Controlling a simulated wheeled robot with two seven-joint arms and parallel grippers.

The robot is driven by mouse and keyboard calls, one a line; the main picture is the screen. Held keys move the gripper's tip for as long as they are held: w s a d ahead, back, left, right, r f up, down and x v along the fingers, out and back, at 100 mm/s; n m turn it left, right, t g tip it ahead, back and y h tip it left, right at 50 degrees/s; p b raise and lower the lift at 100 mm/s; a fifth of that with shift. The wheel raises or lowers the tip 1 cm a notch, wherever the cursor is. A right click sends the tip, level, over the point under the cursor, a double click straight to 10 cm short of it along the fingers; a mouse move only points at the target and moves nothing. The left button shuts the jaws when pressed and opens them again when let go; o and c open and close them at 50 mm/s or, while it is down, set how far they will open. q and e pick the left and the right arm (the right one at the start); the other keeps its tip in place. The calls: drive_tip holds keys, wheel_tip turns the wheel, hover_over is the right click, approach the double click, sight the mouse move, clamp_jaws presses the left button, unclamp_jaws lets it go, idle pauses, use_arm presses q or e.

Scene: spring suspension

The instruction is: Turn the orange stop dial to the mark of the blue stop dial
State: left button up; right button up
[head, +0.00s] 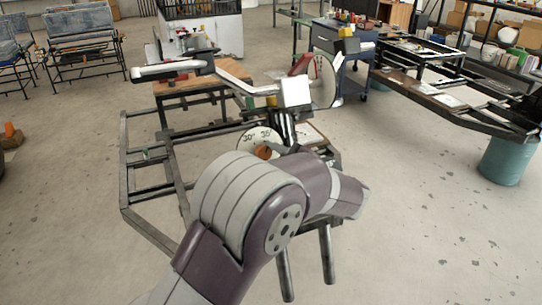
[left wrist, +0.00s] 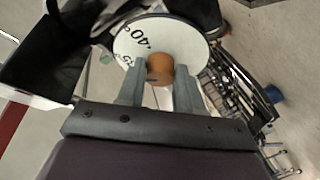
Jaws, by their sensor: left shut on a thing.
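In the head view the orange knob (head: 264,152) shows just above my arm, with "30°" and "35°" on the white disc (head: 249,141). My arm hides the fingers there. I cannot make out a blue stop dial or its mark. My right gripper is not in view.
A dark metal frame (head: 126,165) surrounds the dial area. A second white disc (head: 327,82) with a red part (head: 302,64) stands behind it. A white block (head: 295,92) is above the dial. A long bench frame (head: 440,95) is at right.

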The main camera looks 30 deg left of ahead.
use_arm(q)
drive_tip(key=shift+f, duration=0.1)
idle(0.3)
drive_tip(key=o, duration=1)
drive_tip(key=shift+o, duration=0.2)
drive_tip(key=p+v, duration=0.2)
drive_tip(key=v, duration=1)
drive_tip(key=shift+s+d, duration=0.2)
drive_tip(key=shift+d, duration=0.1)
